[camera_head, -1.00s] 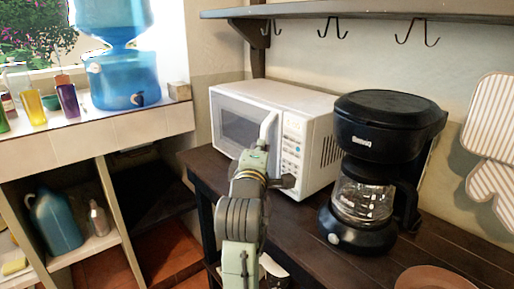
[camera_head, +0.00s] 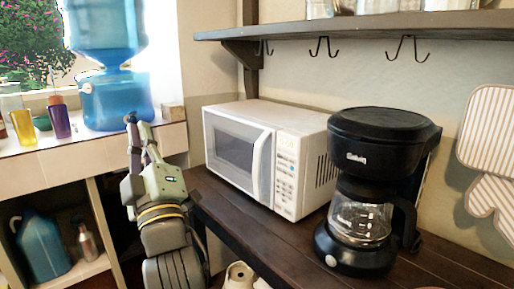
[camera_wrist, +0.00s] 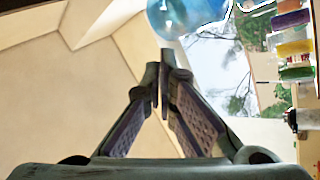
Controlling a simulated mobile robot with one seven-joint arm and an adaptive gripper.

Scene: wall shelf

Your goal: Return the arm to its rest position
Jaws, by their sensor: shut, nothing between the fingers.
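My gripper (camera_head: 133,124) is in the left half of the head view, pointing up, in front of the left counter's edge and left of the microwave. It is apart from the microwave. In the wrist view my gripper (camera_wrist: 163,75) has its two fingers meeting at the tips, with nothing between them. My arm below it reaches down to the bottom edge of the head view.
A white microwave (camera_head: 238,146) and a black coffee maker (camera_head: 378,140) stand on the dark wooden table (camera_head: 290,238). A blue water dispenser (camera_head: 118,98) stands on the tiled counter (camera_head: 75,158). A wall shelf (camera_head: 370,25) with hooks hangs above.

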